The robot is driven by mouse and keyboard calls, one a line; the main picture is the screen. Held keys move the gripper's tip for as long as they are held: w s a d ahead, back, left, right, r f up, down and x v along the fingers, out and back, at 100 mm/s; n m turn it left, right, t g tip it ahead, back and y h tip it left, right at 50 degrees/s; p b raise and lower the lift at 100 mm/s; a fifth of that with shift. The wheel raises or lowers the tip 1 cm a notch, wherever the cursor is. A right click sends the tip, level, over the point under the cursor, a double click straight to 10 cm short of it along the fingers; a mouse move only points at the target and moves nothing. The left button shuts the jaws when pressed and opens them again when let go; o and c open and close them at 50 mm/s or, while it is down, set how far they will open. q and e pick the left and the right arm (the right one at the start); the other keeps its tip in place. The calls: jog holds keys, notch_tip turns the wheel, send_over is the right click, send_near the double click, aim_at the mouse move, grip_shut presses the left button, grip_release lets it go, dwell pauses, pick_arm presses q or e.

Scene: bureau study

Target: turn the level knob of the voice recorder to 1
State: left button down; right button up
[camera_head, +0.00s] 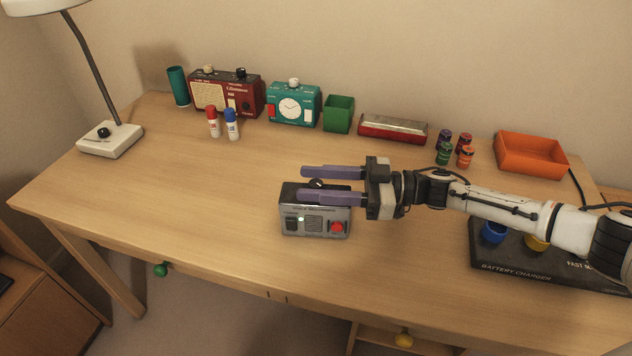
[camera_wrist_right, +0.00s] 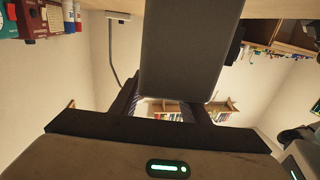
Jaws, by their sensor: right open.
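The voice recorder (camera_head: 316,223) stands on the desk, a grey box with a speaker grille and a red button on its front. Its dark level knob (camera_head: 316,183), with a pale mark, is on the top. The lower finger covers part of the top, and I cannot read the scale. My right gripper (camera_head: 302,184) comes in from the right, open and level. In the picture the knob shows between its two purple fingers; contact cannot be told. In the right wrist view, a large dark grey block (camera_wrist_right: 190,50) fills the middle; I cannot tell what it is. My left gripper is out of view.
A battery charger (camera_head: 515,268) lies under my right arm. A lamp base (camera_head: 110,140) stands left. The desk left of the recorder is clear.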

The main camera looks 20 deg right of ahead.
jog(key=b+v, duration=0.1)
jog(key=v, duration=0.9)
jog(key=shift+d, duration=0.2)
